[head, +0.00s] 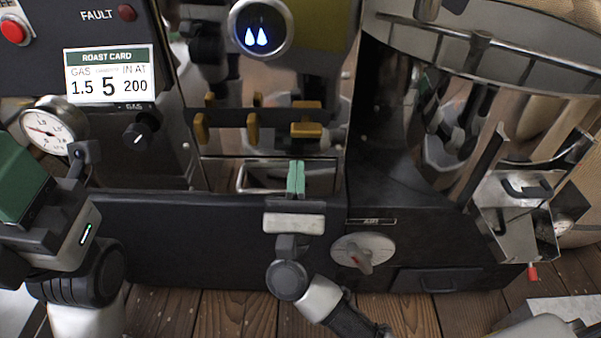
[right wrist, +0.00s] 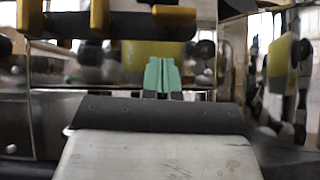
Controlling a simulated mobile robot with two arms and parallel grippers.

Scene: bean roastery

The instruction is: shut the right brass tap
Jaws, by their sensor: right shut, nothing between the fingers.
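Three brass taps sit in a row on a dark bar across the shiny panel. The right brass tap (head: 306,130) has its handle lying crosswise, and it shows at the top of the right wrist view (right wrist: 174,14). The middle tap (head: 252,127) and left tap (head: 200,128) have handles pointing down. My right gripper (head: 296,178) is shut and empty, its green fingertips together just below the right tap in the picture and apart from it. The fingertips also show in the right wrist view (right wrist: 162,76). My left gripper (head: 25,185) is partly cut off at the left edge.
A gauge (head: 47,127) and black knob (head: 141,132) are at the left. A metal bar handle (head: 240,178) lies behind my right gripper. A round dial (head: 363,252) and metal tray (head: 515,200) are to the right. The shiny panel carries reflections.

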